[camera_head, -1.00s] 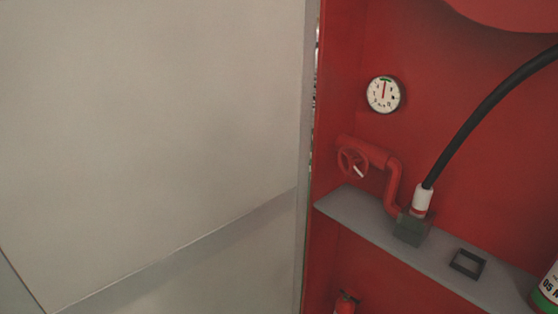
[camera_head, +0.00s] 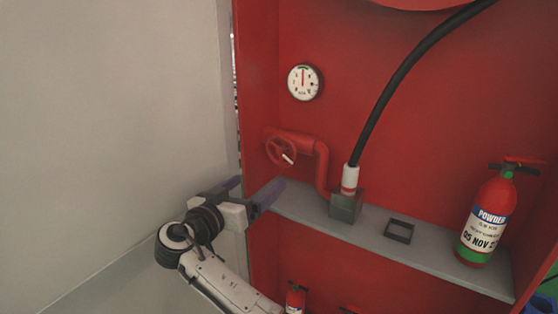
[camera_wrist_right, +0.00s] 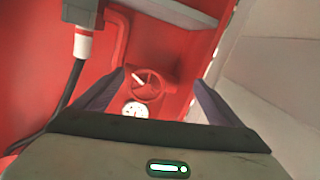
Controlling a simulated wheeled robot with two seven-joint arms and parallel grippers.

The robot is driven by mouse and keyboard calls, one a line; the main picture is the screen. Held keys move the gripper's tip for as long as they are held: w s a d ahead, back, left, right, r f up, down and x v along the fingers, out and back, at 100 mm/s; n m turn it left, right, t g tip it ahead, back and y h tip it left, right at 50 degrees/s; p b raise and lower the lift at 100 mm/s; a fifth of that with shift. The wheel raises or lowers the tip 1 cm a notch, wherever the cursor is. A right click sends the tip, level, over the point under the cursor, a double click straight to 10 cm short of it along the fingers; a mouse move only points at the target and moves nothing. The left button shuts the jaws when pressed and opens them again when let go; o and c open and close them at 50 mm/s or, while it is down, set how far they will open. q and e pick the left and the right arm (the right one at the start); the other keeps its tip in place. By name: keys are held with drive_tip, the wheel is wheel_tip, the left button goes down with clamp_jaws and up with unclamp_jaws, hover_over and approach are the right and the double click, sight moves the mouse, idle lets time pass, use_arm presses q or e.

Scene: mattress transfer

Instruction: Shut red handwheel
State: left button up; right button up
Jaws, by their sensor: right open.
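The red handwheel (camera_head: 281,151) sits on a red pipe at the left of the red cabinet, above the grey shelf. It has a white mark on its rim side. My right gripper (camera_head: 250,188) is in front of and below the handwheel in the head view, open and empty, with its fingers apart. In the right wrist view the handwheel (camera_wrist_right: 147,86) shows between the two open fingers (camera_wrist_right: 150,95), apart from them and farther off. My left gripper is not in view.
A round gauge (camera_head: 305,83) is above the handwheel. A black hose (camera_head: 400,75) rises from a fitting (camera_head: 346,205) on the shelf (camera_head: 370,240). A fire extinguisher (camera_head: 486,220) stands at right. A grey panel (camera_head: 110,100) borders the cabinet's left.

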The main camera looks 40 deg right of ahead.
drive_tip(key=m+g+h, duration=0.1)
drive_tip(key=m, duration=0.1)
approach(279, 152)
drive_tip(key=p+x, duration=0.1)
drive_tip(key=x, duration=0.9)
drive_tip(key=shift+p, duration=0.35)
drive_tip(key=c, duration=1)
